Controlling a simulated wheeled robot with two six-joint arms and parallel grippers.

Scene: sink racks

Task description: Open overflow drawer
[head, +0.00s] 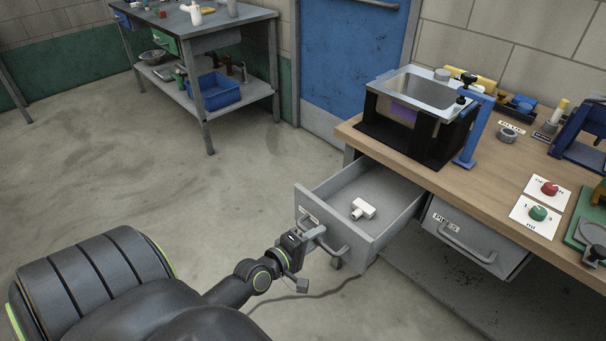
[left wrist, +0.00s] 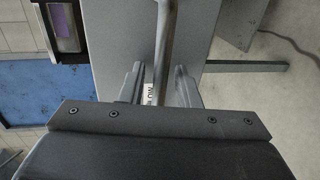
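The overflow drawer (head: 387,190) is a grey drawer under the wooden bench, pulled well out, with a white fitting (head: 362,209) lying inside. Its front carries a bar handle (head: 345,250), and part of a label ending in "LOW" shows in the left wrist view. My left gripper (head: 312,238) is at the handle. In the left wrist view its two fingers (left wrist: 160,80) stand apart on either side of the handle bar (left wrist: 165,40), with gaps visible, so it looks open around the bar. My right gripper is not in view.
On the bench top (head: 480,190) stand a sink basin in a black frame (head: 425,95) and red and green knobs. A blue door (head: 350,60) and a grey shelf table (head: 235,18) are behind. Open floor lies left.

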